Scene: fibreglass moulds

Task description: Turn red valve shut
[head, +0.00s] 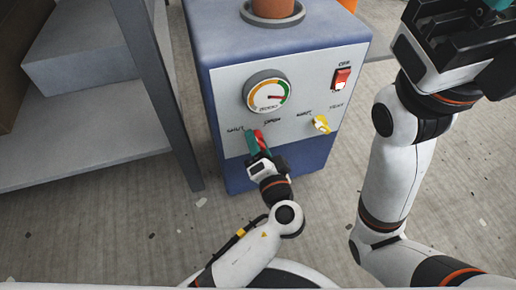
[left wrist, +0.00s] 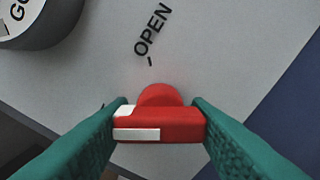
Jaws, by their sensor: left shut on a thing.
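The red valve (head: 260,138) is on the pale front panel of the blue machine, between the labels SHUT (head: 236,130) and OPEN (head: 272,121). My left gripper (head: 255,143) is at the valve, its green fingers shut on the handle. In the left wrist view the red handle (left wrist: 180,124) lies across between both fingers, with a white stripe on its left half. The word OPEN (left wrist: 153,29) is above it there; SHUT is not visible in that view. My right gripper (head: 490,25) is raised at the top right, partly cut off, its jaw opening unclear.
A round gauge (head: 267,92) is above the valve. A red switch (head: 341,79) and a yellow valve (head: 321,124) are to its right. A grey shelf (head: 85,150) with a post stands close on the left. The floor in front is mostly clear.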

